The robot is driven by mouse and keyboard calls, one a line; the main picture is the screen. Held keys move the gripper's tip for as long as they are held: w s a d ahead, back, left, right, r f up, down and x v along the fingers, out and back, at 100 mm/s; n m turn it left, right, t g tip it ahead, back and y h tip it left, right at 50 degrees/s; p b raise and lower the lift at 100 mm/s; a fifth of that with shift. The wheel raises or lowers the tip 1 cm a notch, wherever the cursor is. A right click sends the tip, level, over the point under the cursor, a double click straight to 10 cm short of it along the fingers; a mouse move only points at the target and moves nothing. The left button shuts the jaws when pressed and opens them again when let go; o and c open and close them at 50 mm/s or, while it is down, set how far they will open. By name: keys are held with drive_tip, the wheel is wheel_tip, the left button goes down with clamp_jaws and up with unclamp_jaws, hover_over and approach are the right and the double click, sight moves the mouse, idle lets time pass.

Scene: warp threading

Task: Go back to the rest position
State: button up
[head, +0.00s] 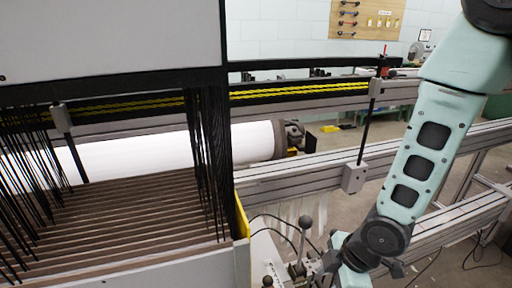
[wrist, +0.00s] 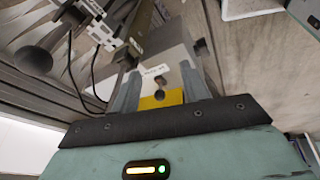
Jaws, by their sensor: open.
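My gripper (wrist: 160,88) shows in the wrist view with its two grey fingers spread apart. Between and beyond the fingers is a pale block (wrist: 160,55) with a yellow patch and a small dark knob. I cannot tell how far the fingers are from the block, and nothing is clearly held. In the head view my pale green arm reaches down from the upper right to the bottom centre. Its end is low, beside a ball-topped lever (head: 305,223) at the machine's right side. The fingertips are hard to make out there.
The loom's slatted frames (head: 130,222) and hanging black cords fill the left. A white roll (head: 190,148) lies behind them. Metal rails (head: 275,182) run across to the right, with an upright black rod (head: 366,130). Open floor shows at the far right.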

drive_tip(key=s+a+r+m+g+h, duration=0.25)
drive_tip(key=s+r+m, duration=0.8)
drive_tip(key=r, duration=0.65)
wheel_tip(320, 180, up, 17)
drive_tip(key=s+p, duration=0.2)
drive_tip(key=p, duration=1.5)
drive_tip(key=shift+s+r+n+t, duration=0.15)
drive_tip(key=shift+n+t, duration=0.2)
